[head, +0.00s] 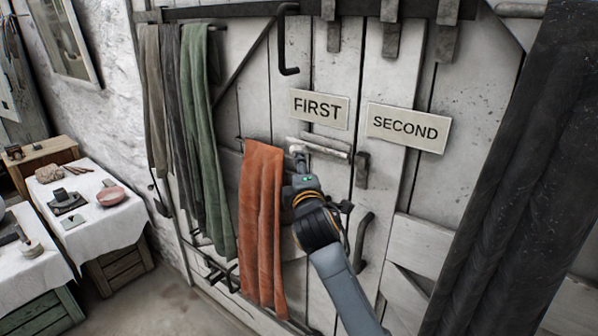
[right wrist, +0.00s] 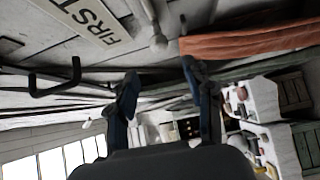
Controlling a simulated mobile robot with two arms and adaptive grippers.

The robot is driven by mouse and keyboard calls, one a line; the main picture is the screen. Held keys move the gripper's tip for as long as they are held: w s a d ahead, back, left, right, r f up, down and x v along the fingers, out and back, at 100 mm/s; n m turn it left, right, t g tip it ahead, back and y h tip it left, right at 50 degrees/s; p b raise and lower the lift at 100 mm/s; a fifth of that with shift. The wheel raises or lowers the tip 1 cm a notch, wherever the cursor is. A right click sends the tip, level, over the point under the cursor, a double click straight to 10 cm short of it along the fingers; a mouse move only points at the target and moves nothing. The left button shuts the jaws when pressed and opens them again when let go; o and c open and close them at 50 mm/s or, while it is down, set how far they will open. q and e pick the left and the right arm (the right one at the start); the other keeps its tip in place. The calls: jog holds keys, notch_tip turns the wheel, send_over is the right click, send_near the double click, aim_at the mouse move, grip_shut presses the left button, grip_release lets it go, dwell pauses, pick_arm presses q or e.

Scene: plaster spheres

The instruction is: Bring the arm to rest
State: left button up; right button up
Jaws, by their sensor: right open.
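My right gripper (head: 303,170) is in front of the white plank door (head: 285,95), below the FIRST sign (head: 318,108) and beside the orange cloth (head: 262,215). My right arm reaches up to it from the bottom of the head view. In the right wrist view, the two dark fingers of the gripper (right wrist: 160,88) stand apart with nothing between them. I cannot tell whether the gripper touches the door. My left gripper is not in view.
The SECOND sign (head: 408,127) is on the door at right. A metal bar (head: 322,147) and a dark handle (head: 361,242) project nearby. Green cloth (head: 205,140) hangs at left, a dark curtain (head: 525,170) at right. Cloth-covered tables (head: 110,228) stand at far left.

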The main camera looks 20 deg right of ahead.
jog(key=shift+s, duration=0.15)
jog(key=s+f+m+g+y+b, duration=0.1)
jog(key=s+f+g, duration=0.15)
jog(key=f, duration=1.25)
jog(key=s+f+m+g+b, duration=0.1)
jog(key=s+f+m+g, duration=0.15)
jog(key=f, duration=1.15)
jog(key=s+f+m+g+y, duration=0.15)
jog(key=s+f, duration=0.25)
jog(key=f, duration=1.1)
jog(key=s+d+f+m+g+b, duration=0.2)
jog(key=s+f+m+g, duration=0.15)
jog(key=s+f, duration=1.45)
jog(key=s+d+f+m+g, duration=0.1)
jog(key=s+f, duration=0.5)
jog(key=s, duration=0.6)
jog(key=s+d+f+m+g+b, duration=0.1)
jog(key=s+f, duration=0.5)
jog(key=s, duration=0.6)
jog(key=s+d+f+m+g, duration=0.2)
jog(key=s+f, duration=0.4)
jog(key=s, duration=0.6)
jog(key=m+g, duration=0.1)
jog(key=g, duration=0.1)
jog(key=shift+s+f+m+g, duration=0.3)
jog(key=shift+f+m+g, duration=0.05)
jog(key=shift+f+g, duration=0.05)
